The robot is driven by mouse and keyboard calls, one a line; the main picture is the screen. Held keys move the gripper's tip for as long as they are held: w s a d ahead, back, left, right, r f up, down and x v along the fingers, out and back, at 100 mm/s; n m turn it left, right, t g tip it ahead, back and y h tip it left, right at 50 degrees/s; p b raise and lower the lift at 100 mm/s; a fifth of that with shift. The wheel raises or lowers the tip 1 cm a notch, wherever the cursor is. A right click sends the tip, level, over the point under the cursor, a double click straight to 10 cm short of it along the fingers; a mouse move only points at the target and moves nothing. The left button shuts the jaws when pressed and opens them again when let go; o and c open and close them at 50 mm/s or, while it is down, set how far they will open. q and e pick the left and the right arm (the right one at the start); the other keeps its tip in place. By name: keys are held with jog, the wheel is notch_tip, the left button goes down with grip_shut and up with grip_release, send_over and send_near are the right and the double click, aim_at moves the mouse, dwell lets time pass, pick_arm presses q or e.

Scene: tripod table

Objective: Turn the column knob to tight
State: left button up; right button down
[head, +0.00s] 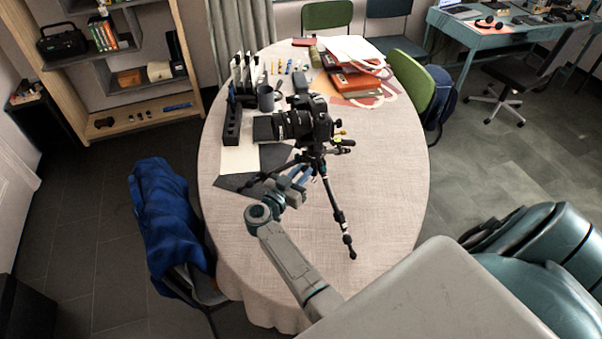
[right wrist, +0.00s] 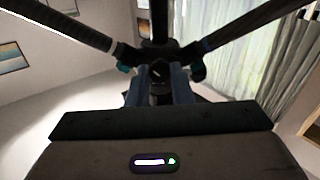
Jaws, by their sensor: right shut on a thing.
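A black camera (head: 292,124) with a long lens sits on a small dark tripod (head: 336,205) that stands on the table. The tripod's legs are spread. My right gripper (head: 305,176) reaches in low beneath the camera, at the tripod's centre. In the right wrist view its two blue-grey fingers (right wrist: 160,86) are closed around a small dark part at the column, which I take to be the column knob (right wrist: 158,72). The fingers hide much of it, and its turn angle cannot be read. My left gripper is not in view.
The oval table (head: 390,205) has a pale cloth, bare at the right and front. A black rack (head: 233,122), a mug (head: 267,98) and orange-red items (head: 352,80) stand behind the tripod. A chair with a blue jacket (head: 165,210) is at the left.

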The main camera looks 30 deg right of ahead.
jog(key=m, duration=0.3)
jog(key=shift+f+m+b, duration=0.1)
jog(key=shift+m+b, duration=0.25)
jog(key=shift+m, duration=0.05)
jog(key=m+b, duration=0.2)
jog(key=m, duration=0.2)
jog(key=shift+f+m, duration=0.1)
jog(key=shift+m, duration=0.2)
jog(key=m+b, duration=0.2)
jog(key=m, duration=0.2)
jog(key=shift+m+b, duration=0.3)
jog(key=shift+b, duration=0.1)
pick_arm(q)
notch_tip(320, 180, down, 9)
jog(key=b, duration=0.3)
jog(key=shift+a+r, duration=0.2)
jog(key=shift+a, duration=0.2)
pick_arm(e)
jog(key=shift+m, duration=2.1)
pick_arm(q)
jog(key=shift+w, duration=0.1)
pick_arm(e)
jog(key=c, duration=1.3)
grip_release()
